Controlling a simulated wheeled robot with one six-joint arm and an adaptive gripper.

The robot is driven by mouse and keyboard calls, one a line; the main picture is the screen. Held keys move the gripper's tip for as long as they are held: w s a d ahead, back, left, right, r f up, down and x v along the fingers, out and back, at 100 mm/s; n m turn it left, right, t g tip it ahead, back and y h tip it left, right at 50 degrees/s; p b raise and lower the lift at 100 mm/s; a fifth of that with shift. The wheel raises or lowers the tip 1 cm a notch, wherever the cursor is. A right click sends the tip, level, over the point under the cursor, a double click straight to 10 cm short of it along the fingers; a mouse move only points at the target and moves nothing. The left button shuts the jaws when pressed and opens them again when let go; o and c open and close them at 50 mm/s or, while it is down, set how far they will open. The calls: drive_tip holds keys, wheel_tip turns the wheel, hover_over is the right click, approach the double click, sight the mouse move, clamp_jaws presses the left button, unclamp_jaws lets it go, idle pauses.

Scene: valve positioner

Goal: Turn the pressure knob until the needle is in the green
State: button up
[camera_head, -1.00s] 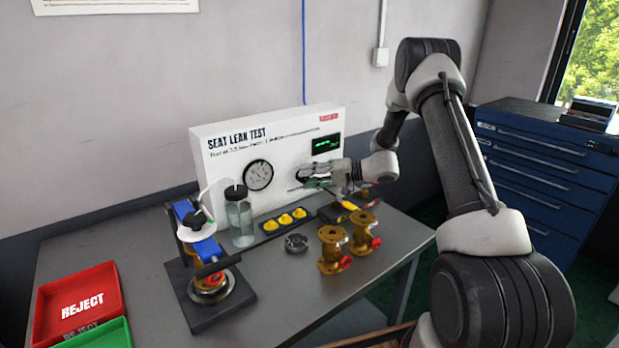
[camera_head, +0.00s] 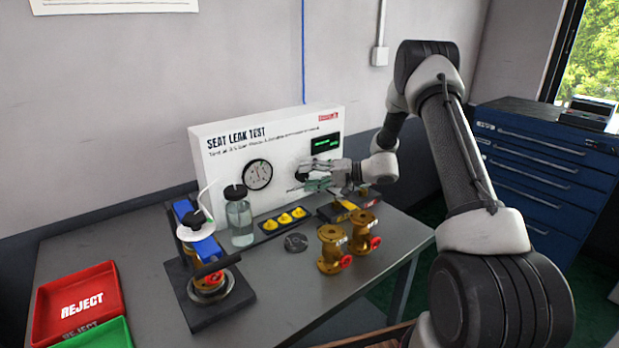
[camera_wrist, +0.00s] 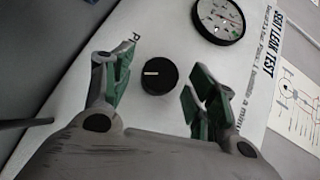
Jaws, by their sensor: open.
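The pressure knob (camera_wrist: 159,76) is a round black knob with a pale pointer line on the white panel. In the wrist view it lies between my spread fingers. My gripper (camera_wrist: 155,88) is open, with green pads on either side of the knob; no contact shows. In the head view my gripper (camera_head: 312,180) is at the panel and covers most of the knob. The gauge (camera_head: 257,174) is round and white-faced, left of my gripper.
A green-lit display (camera_head: 326,143) is above my gripper. A clear bottle (camera_head: 239,218), yellow parts in a black tray (camera_head: 284,220), brass valves (camera_head: 333,249) and a clamp stand (camera_head: 208,290) are on the table. The red reject tray (camera_head: 78,303) is at left.

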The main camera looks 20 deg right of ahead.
drive_tip(key=shift+d, duration=0.1)
drive_tip(key=v, duration=1.1)
drive_tip(key=shift+s+d+r, duration=0.1)
drive_tip(key=shift+s+d, duration=0.15)
drive_tip(key=shift+d, duration=0.05)
